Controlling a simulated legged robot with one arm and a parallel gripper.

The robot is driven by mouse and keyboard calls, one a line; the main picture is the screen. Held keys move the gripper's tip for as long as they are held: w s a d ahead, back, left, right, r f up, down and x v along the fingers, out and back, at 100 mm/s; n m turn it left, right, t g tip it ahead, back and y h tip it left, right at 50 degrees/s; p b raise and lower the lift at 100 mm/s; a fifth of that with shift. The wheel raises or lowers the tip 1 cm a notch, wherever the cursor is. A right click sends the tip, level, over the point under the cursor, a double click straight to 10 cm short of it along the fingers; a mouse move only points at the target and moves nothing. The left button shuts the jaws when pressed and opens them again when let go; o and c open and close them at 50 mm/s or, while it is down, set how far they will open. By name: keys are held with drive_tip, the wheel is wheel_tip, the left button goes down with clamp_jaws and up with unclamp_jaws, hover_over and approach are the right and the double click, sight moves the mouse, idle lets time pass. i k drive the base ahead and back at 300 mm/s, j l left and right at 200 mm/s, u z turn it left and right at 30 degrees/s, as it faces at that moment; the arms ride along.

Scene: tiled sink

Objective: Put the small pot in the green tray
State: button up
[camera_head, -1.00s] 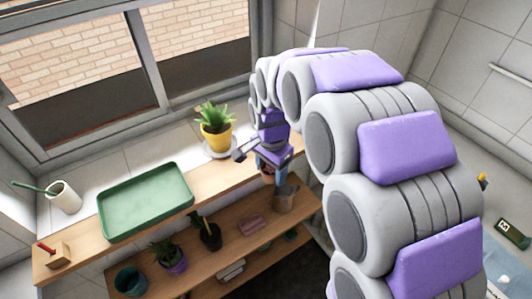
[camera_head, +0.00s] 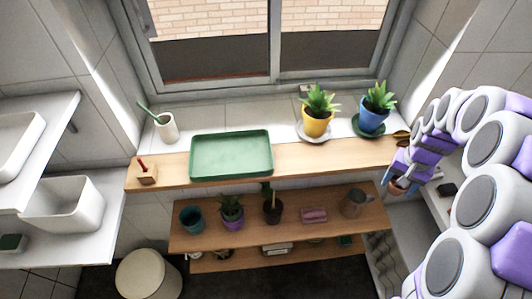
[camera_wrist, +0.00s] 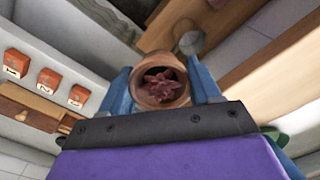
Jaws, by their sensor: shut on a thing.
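The small pot (camera_wrist: 158,96) is terracotta with a dark reddish plant inside, seen from above in the wrist view. My gripper (camera_wrist: 161,88) is shut on it, with a blue finger on each side. In the head view my gripper (camera_head: 399,186) is at the right, just beyond the right end of the wooden counter and in front of it. The green tray (camera_head: 231,174) lies flat and empty on the counter, well to the left of my gripper.
A yellow pot (camera_head: 316,125) and a blue pot (camera_head: 371,119) with plants stand right of the tray. A white cup (camera_head: 166,128) and a small wooden block (camera_head: 147,174) are to its left. The shelf below (camera_head: 330,232) holds several pots and a metal can (camera_head: 354,203).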

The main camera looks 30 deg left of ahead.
sight(208, 158)
drive_tip(key=k+j, duration=0.15)
drive_tip(key=j, duration=0.2)
drive_tip(key=k+j, duration=0.15)
drive_tip(key=j, duration=0.15)
drive_tip(key=k+j, duration=0.15)
drive_tip(key=j, duration=0.2)
drive_tip(key=k+j, duration=0.15)
drive_tip(key=j, duration=0.2)
